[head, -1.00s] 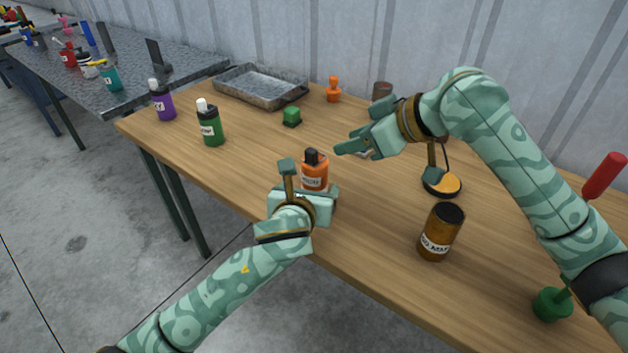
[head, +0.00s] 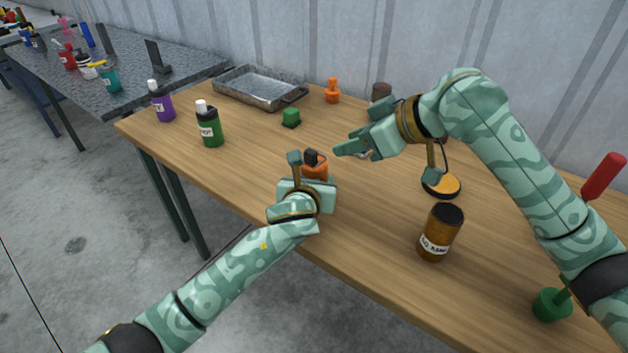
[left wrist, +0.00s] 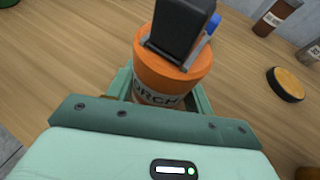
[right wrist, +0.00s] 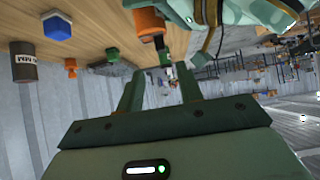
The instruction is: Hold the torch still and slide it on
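The torch (head: 316,171) is an orange cylinder with a black top, standing upright near the table's front edge. In the left wrist view the torch (left wrist: 170,75) shows part of its label, its black block and a grey strip. A blue piece (left wrist: 214,22) shows beside the block; I cannot tell if it belongs to the torch. My left gripper (head: 312,180) has its fingers spread on either side of the torch body; firm contact is not visible. My right gripper (head: 345,149) is open and empty, behind and right of the torch. The right wrist view also shows the torch (right wrist: 148,22).
A brown bottle (head: 440,232) and an orange-topped disc (head: 441,185) stand to the right. Green (head: 208,125) and purple (head: 163,102) bottles stand left. A metal tray (head: 262,100) and a green block (head: 291,118) lie behind. The wood between the tray and torch is mostly clear.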

